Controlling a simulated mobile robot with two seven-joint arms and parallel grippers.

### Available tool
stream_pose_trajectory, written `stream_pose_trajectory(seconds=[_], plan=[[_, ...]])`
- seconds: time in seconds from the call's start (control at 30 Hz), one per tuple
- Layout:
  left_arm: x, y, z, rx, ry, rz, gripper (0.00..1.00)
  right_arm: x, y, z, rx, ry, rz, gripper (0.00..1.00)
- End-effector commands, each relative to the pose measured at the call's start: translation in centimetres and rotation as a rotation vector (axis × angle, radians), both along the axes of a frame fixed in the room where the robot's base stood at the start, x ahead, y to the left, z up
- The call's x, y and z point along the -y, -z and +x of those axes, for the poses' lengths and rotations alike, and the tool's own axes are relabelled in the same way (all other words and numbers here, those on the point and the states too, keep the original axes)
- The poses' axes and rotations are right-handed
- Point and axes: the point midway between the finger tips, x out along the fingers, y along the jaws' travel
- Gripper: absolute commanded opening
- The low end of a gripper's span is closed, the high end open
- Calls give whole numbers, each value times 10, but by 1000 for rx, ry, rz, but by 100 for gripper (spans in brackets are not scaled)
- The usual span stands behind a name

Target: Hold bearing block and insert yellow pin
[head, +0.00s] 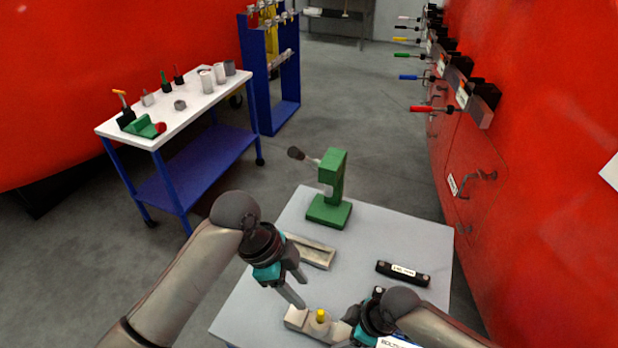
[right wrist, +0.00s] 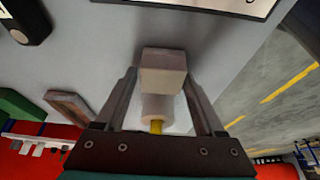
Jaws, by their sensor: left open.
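The pale bearing block (head: 296,318) lies at the front edge of the grey table. The yellow pin (head: 321,315) stands upright at the block, its top showing; how deep it sits is hidden. In the right wrist view the block (right wrist: 163,72) is between the fingers, with a bit of yellow pin (right wrist: 157,126) near the palm. My right gripper (right wrist: 161,75) is shut on the block, a finger against each side. My left gripper (head: 303,293) is open and empty, its fingertips just above and left of the pin, apart from it.
On the grey table (head: 420,235) stand a green press (head: 333,190), a pale slotted tray (head: 312,262) and a black labelled handle (head: 403,273). A white-topped cart (head: 205,118) with small parts stands at the left. A red wall with tools is at the right.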

Motion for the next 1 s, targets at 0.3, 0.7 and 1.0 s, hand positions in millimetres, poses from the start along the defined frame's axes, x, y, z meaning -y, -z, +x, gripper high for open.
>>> stream_pose_trajectory(seconds=[0.3,0.7,1.0], plan=[[0,0,0,0,0,0,49,-2,-1,0,-1,-1,3,95],[0,0,0,0,0,-1,49,5,-17,-2,1,-1,4,95],[0,0,0,0,0,-1,49,22,-59,-7,2,-2,4,95]])
